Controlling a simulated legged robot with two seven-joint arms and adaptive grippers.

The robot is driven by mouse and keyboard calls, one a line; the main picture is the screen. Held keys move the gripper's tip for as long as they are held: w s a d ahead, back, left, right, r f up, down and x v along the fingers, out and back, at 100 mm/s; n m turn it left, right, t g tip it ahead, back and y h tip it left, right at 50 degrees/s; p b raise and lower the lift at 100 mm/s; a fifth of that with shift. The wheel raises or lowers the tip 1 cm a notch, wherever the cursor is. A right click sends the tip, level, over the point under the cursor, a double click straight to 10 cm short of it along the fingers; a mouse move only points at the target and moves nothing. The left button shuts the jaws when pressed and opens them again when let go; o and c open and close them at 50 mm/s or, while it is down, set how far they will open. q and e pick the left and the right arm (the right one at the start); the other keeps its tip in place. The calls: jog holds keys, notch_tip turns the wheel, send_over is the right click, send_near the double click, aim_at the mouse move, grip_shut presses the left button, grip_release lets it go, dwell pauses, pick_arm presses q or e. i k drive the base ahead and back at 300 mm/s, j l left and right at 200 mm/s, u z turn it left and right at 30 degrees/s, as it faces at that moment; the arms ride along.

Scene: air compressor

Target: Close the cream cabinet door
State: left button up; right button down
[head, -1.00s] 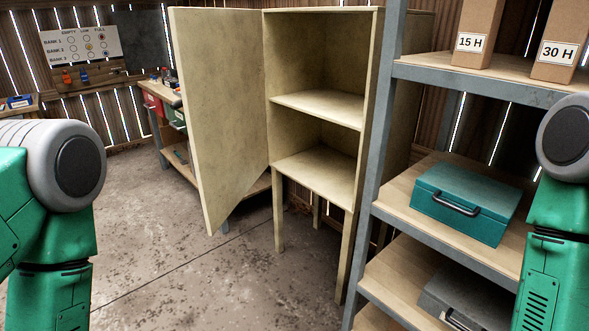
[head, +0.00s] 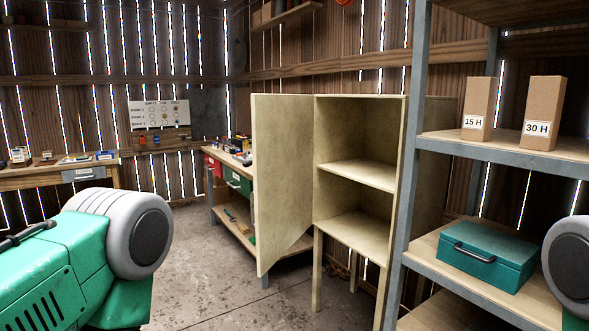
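The cream cabinet (head: 401,150) stands on tall legs at the centre right of the head view. Its inside shows a middle shelf and a bottom panel, both bare. The cream cabinet door (head: 283,175) is open, swung out to the left from the cabinet's left edge. Green and grey parts of my arms show at the lower left and the lower right edge, both apart from the door. Neither of my grippers is in the picture.
A grey metal shelf unit (head: 408,190) stands close on the right, in front of the cabinet's right side. It holds a teal toolbox (head: 487,255) and two tall boxes (head: 543,112). A workbench (head: 222,160) stands behind the door. Floor (head: 205,270) is clear left of the door.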

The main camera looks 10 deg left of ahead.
aim_at(282, 125)
jog(key=i+j+z, duration=0.1)
jog(key=z, duration=0.25)
jog(key=j+z, duration=0.1)
jog(key=z, duration=0.3)
jog(key=i+j+z, duration=0.1)
jog(key=z, duration=0.25)
jog(key=i+j, duration=0.15)
jog(key=j, duration=0.4)
jog(key=i+j, duration=0.15)
jog(key=j, duration=0.4)
jog(key=i+j, duration=0.15)
jog(key=j, duration=0.4)
jog(key=i+j, duration=0.15)
jog(key=j, duration=0.4)
jog(key=i+j, duration=0.15)
jog(key=j, duration=0.35)
jog(key=i+j, duration=0.15)
jog(key=j, duration=0.4)
jog(key=i+j, duration=0.15)
jog(key=j, duration=0.4)
jog(key=i+j, duration=0.15)
jog(key=j, duration=0.4)
